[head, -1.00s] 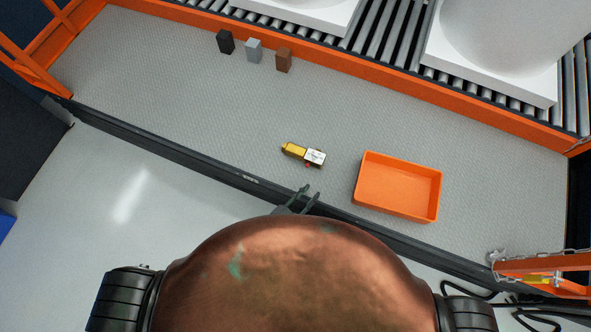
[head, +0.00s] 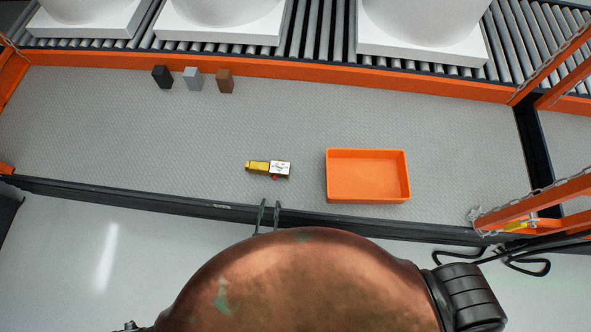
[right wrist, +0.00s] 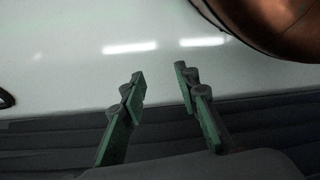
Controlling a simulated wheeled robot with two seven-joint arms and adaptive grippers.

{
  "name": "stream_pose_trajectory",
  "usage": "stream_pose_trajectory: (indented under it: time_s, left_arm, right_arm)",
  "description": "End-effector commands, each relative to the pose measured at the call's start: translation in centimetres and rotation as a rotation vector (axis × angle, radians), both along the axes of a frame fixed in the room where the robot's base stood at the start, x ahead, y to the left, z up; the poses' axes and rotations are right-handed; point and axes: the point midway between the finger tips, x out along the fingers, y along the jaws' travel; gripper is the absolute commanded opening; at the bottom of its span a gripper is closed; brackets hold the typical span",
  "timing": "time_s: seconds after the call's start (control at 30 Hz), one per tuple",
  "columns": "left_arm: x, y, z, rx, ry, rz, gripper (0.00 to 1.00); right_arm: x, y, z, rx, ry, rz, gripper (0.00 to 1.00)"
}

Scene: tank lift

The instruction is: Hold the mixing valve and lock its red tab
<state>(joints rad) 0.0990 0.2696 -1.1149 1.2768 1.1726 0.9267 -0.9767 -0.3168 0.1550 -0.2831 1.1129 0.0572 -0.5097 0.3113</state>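The mixing valve (head: 258,167) lies on the grey textured deck near the middle of the head view. It has a yellow end at left and a white-silver block at right. Its small red tab (head: 275,178) sticks out from the lower side; its exact position is too small to tell. My left gripper (head: 269,205) shows as two separated dark fingers at the deck's near edge, below the valve in the picture. It is open, empty and apart from the valve. My right gripper (right wrist: 161,80) is open and empty in the right wrist view, over pale floor.
An orange tray (head: 368,204) stands right of the valve. Black (head: 162,77), grey (head: 193,79) and brown (head: 225,81) blocks stand along the back. Behind them is a roller conveyor (head: 335,30) with white bases. An orange rail (head: 560,190) with a chain is at right.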

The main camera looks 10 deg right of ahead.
Motion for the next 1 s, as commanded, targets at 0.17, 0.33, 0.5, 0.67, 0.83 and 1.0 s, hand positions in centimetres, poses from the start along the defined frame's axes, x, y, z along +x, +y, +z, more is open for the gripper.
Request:
stream_pose_trajectory:
  time_s: [0.17, 0.33, 0.5, 0.67, 0.83, 1.0]
  left_arm:
    - [0.0, 0.0, 0.0, -0.001, 0.000, 0.000, 0.29]
    - [0.0, 0.0, 0.0, -0.001, 0.000, 0.000, 0.29]
    - [0.0, 0.0, 0.0, -0.001, 0.000, 0.000, 0.29]
    - [0.0, 0.0, 0.0, -0.001, 0.000, 0.000, 0.29]
    - [0.0, 0.0, 0.0, -0.001, 0.000, 0.000, 0.29]
    - [0.0, 0.0, 0.0, -0.001, 0.000, 0.000, 0.29]
  right_arm:
    - [7.7, 2.5, 5.5, 0.062, -0.072, -0.110, 0.29]
    - [13.3, 5.7, 11.8, 0.142, -0.123, -0.209, 0.29]
    - [16.8, 8.9, 18.4, 0.225, -0.153, -0.288, 0.29]
    - [19.0, 11.3, 23.4, 0.287, -0.175, -0.344, 0.29]
    - [20.5, 13.1, 27.7, 0.342, -0.193, -0.391, 0.29]
    - [22.7, 15.5, 29.4, 0.479, -0.160, -0.521, 0.29]
